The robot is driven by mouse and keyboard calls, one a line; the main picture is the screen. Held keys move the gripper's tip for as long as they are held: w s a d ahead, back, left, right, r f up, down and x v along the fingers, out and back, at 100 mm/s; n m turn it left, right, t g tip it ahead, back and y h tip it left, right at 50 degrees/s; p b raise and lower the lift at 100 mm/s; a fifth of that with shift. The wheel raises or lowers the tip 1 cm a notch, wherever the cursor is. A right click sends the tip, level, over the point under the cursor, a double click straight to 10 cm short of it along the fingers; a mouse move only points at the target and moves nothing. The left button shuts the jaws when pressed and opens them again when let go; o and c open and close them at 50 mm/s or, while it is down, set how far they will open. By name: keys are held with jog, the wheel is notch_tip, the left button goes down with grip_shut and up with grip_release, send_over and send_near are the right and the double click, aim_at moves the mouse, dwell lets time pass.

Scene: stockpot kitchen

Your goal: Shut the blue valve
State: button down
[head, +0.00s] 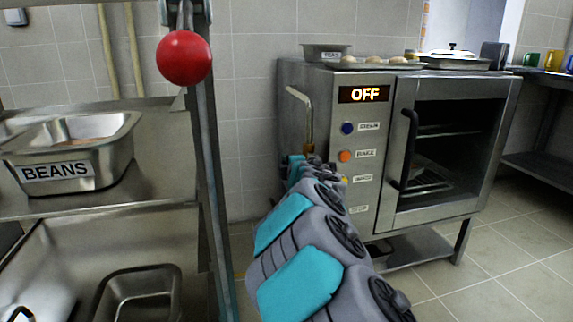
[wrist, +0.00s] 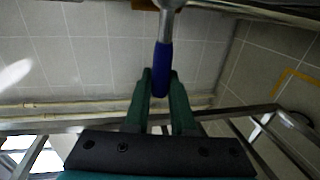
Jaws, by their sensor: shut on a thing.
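The blue valve handle (wrist: 162,62) shows in the wrist view as a blue grip on a grey metal stem that comes down from the top edge. My gripper (wrist: 162,84) has its two dark green fingers on either side of the blue grip and is shut on it. In the head view my arm reaches away toward the left side of the oven, and its far end (head: 298,167) is small there. I cannot make out the blue handle in the head view; my arm covers that spot.
The steel oven (head: 365,218) reads OFF and stands beside my arm. A pipe with a brass fitting (head: 308,150) runs at its left side. A red ball knob (head: 185,57) hangs near the left shelf post. A BEANS pan (head: 110,165) sits on the shelf. Floor at right is clear.

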jog(key=shift+f, duration=0.15)
dwell(0.3)
jog(key=c, duration=1)
grip_release()
jog(key=shift+c, duration=0.2)
jog(key=v, duration=0.7)
jog(key=shift+s+p, duration=0.3)
jog(key=shift+s, duration=0.1)
jog(key=shift+d, duration=0.1)
